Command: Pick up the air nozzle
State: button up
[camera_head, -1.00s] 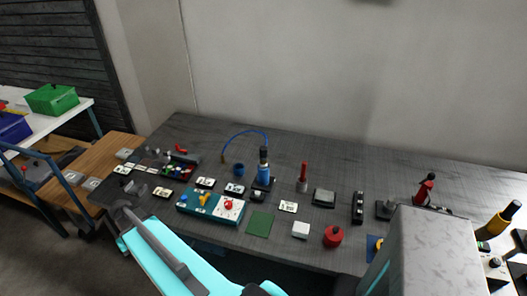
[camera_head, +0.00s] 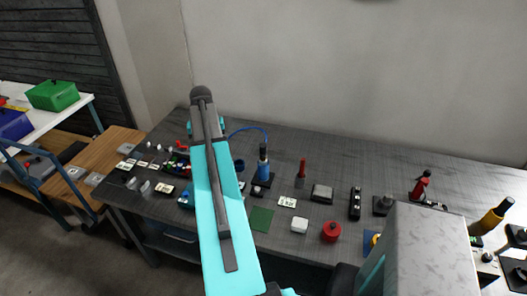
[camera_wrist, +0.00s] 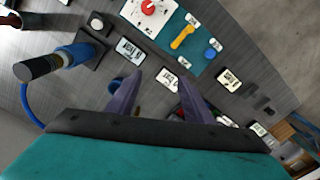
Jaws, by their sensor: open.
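The air nozzle, a blue cylinder with a black end and a blue hose (camera_head: 263,168), stands upright in a dark block on the grey bench. In the wrist view the air nozzle (camera_wrist: 78,54) lies at the left, with its black end toward the camera's left edge and the hose curving down. My gripper (camera_wrist: 160,74) is open and empty, its two purple fingers apart above the bench, to the right of the nozzle and not touching it. In the head view my arm hides the gripper.
A teal panel with a red knob and yellow handle (camera_wrist: 178,42) lies beyond my fingers. White labelled cards (camera_wrist: 131,50) lie around it.

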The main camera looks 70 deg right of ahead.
jog(key=s+d+r+m, duration=0.2)
jog(key=s+d+r, duration=0.3)
jog(key=s+d, duration=0.25)
notch_tip(320, 180, up, 6)
jog(key=m, duration=0.2)
send_over(263, 145)
jog(key=shift+f, duration=0.15)
jog(key=shift+f+b, duration=2.45)
jog(key=shift+f, duration=1.9)
jog(key=shift+a+f+b, duration=0.1)
jog(key=shift+f+b, duration=1.8)
jog(key=shift+f, duration=0.7)
